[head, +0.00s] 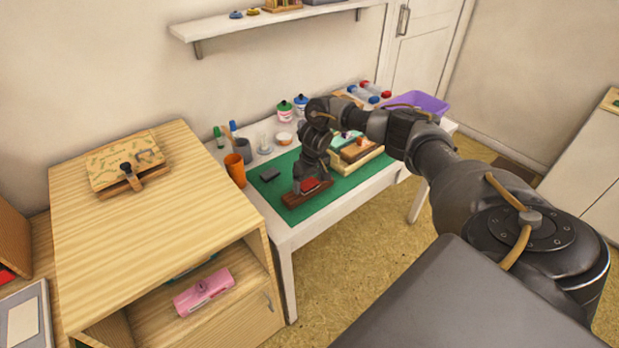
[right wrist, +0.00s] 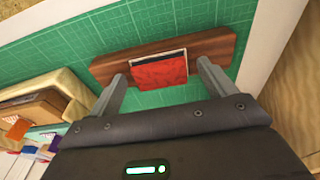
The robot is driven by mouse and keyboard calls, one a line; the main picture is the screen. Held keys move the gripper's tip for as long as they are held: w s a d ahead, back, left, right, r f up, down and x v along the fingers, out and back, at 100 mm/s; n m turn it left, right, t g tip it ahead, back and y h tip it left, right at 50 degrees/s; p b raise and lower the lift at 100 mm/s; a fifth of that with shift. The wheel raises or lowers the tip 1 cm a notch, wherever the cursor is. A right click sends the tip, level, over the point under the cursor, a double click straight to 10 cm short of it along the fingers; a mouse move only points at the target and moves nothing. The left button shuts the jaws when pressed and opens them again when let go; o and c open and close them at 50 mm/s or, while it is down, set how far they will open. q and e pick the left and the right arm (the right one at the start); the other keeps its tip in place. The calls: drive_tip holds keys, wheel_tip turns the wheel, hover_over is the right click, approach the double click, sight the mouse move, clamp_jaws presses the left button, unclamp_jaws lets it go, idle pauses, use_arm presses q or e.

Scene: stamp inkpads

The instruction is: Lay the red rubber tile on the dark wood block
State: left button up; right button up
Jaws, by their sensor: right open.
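The dark wood block (head: 293,200) lies on the green cutting mat on the white table. It shows as a long brown bar in the right wrist view (right wrist: 215,47). The red rubber tile (right wrist: 158,72) appears to rest across the middle of the block, its lower edge reaching past the block's edge in that view. In the head view the tile (head: 310,185) is partly covered by my gripper. My right gripper (right wrist: 161,69) is open, its fingers on either side of the tile with a small gap at each side. My left gripper is out of view.
A dark grey small block (head: 269,174) lies on the mat (head: 335,203). An orange cup (head: 235,170) stands at the table's left edge. A pale tray with wooden pieces (head: 357,157) sits right of my gripper. Bottles and a purple bin (head: 418,102) stand farther back.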

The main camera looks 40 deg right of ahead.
drive_tip(key=shift+r, duration=0.1)
drive_tip(key=r, duration=0.5)
drive_tip(key=shift+s+r, duration=0.25)
drive_tip(key=shift+s, duration=0.15)
drive_tip(key=r, duration=0.1)
drive_tip(key=r+p, duration=0.1)
drive_tip(key=r, duration=0.1)
drive_tip(key=r+p, duration=0.1)
drive_tip(key=r, duration=0.1)
drive_tip(key=shift+s, duration=0.4)
